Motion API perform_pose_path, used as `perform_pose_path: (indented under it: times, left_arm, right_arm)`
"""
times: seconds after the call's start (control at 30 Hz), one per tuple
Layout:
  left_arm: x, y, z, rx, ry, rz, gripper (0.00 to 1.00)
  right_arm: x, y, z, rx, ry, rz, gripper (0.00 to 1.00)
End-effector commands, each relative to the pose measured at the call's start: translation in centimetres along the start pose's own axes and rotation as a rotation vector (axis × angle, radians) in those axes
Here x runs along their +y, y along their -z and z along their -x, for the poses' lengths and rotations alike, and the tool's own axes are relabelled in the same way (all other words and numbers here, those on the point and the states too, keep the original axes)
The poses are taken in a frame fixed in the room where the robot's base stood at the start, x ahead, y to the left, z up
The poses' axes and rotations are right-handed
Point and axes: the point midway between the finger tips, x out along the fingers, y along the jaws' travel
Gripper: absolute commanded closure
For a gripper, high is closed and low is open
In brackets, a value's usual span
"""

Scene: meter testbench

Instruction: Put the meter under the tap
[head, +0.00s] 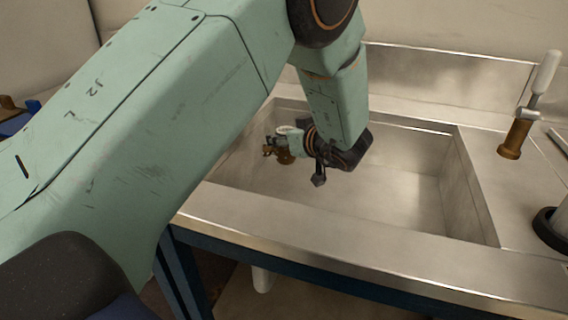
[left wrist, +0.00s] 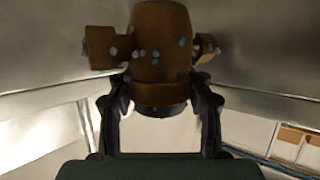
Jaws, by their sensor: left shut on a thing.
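The meter (head: 283,156) is a small brass-brown body with side stubs and a pale top. My left gripper (head: 302,150) is shut on it and holds it over the left part of the sink. In the left wrist view the meter (left wrist: 162,45) fills the upper middle, with side stubs and pale blue specks, and the two dark fingers (left wrist: 160,98) are on either side of its lower collar. A brass fitting with a white lever (head: 515,138) stands right of the sink; I cannot tell whether it is the tap. My right gripper is not in view.
The steel sink (head: 465,185) has a raised rim and a back splash panel (head: 455,80). Its basin is bare at right. A dark ring-based object (head: 548,230) stands at the right edge. My left arm hides much of the left and back.

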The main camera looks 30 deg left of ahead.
Motion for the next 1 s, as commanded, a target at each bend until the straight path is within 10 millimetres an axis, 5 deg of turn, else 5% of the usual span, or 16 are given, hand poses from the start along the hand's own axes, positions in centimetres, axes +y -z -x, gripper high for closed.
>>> perform_pose_path:
  times: [0.4,0.87,0.9,1.0]
  left_arm:
    - [0.0,-4.9,-1.9,0.003,-0.001,0.002,1.0]
    - [0.0,-5.3,-2.0,0.003,-0.001,0.002,1.0]
    - [-0.1,-5.4,-2.0,0.001,-0.001,0.002,0.5]
    - [-0.1,-5.4,-2.0,0.0,0.0,0.001,0.41]
  right_arm:
    - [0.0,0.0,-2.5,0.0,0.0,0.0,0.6]
    - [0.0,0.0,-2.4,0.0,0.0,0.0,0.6]
    - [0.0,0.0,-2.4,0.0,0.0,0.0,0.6]
    - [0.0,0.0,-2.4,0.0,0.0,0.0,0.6]
